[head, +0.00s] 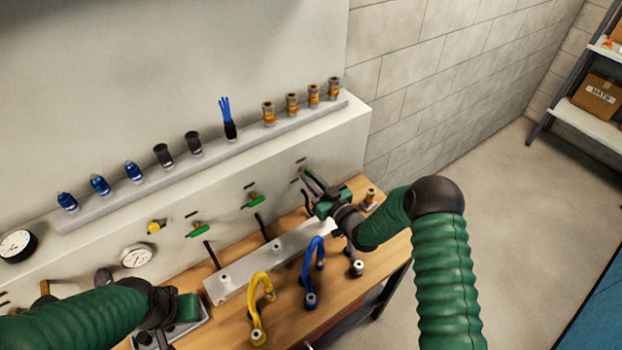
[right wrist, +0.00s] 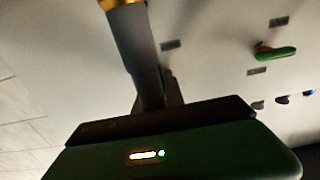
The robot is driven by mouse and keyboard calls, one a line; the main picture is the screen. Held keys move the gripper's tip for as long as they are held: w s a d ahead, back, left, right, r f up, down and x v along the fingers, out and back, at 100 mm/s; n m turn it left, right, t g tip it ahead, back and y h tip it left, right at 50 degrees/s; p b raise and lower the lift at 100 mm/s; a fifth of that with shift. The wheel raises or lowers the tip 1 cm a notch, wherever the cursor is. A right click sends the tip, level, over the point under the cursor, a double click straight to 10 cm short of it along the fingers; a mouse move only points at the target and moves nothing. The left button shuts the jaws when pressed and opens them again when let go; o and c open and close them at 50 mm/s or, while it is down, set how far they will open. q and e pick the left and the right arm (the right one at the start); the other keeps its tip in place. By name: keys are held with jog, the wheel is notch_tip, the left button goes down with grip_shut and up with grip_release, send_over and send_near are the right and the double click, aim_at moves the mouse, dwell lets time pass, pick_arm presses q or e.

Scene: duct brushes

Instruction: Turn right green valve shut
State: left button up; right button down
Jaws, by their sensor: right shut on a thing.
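Three green-handled valves sit in a rising row on the pale panel. The left one (head: 198,230) and the middle one (head: 253,201) show their handles lying about level. My right gripper (head: 306,178) is at the right green valve, shut on its handle; the fingers hide most of that handle. In the right wrist view a dark finger (right wrist: 146,60) reaches up to a brass part (right wrist: 120,3) at the top edge, and another green valve (right wrist: 275,53) shows at the right. My left gripper (head: 185,308) is low at the left; its fingertips are not clear.
A ledge (head: 245,145) above carries brushes and brass fittings. Gauges and a yellow valve (head: 156,226) are at the left. Open floor lies to the right.

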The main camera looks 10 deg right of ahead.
jog(key=shift+d+f+m+b, duration=0.15)
jog(key=shift+m+b, duration=0.85)
jog(key=shift+m, duration=1.95)
jog(key=shift+d+f+m+b, duration=0.1)
jog(key=shift+m+b, duration=0.9)
jog(key=shift+m, duration=2)
jog(key=shift+d+f+m+b, duration=0.15)
jog(key=shift+m+b, duration=0.85)
jog(key=shift+m, duration=1.95)
jog(key=shift+a, duration=0.1)
jog(key=c, duration=1.5)
grip_release()
jog(key=shift+o, duration=0.2)
jog(key=shift+d, duration=0.2)
